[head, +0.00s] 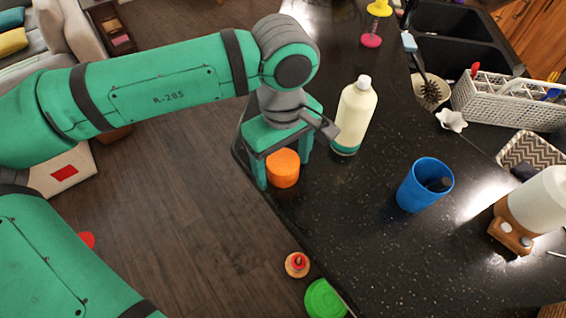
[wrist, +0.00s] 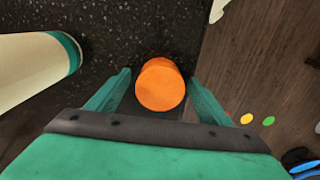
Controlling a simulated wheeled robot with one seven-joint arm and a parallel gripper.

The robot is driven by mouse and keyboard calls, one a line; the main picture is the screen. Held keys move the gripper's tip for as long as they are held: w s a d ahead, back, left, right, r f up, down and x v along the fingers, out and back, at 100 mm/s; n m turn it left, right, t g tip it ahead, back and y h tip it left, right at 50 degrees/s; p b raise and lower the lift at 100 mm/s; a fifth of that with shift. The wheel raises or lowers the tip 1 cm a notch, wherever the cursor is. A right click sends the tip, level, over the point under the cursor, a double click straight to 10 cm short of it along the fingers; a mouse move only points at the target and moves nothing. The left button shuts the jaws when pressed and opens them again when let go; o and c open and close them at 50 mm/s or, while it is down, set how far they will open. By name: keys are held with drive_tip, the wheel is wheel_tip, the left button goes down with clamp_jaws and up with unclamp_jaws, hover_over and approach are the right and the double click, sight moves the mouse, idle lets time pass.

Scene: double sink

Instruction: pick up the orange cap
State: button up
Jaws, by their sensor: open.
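The orange cap (head: 283,168) is a short orange cylinder on the black speckled counter, close to its left edge in the head view. In the wrist view the orange cap (wrist: 160,85) lies between the tips of my gripper's two fingers. My gripper (head: 285,172) is open and points down over the cap, one finger on each side. In the wrist view my gripper (wrist: 160,88) shows a gap between each finger and the cap. I cannot tell how far the fingertips are above the counter.
A cream bottle with a green base (head: 355,118) stands just right of my gripper. A blue cup (head: 425,185) stands farther right, near a white dispenser (head: 540,200). A white basket (head: 510,105) and the sink (head: 460,60) are behind. The counter edge drops to a wooden floor (head: 190,210).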

drive_tip(key=c, duration=1.1)
drive_tip(key=shift+r, duration=0.15)
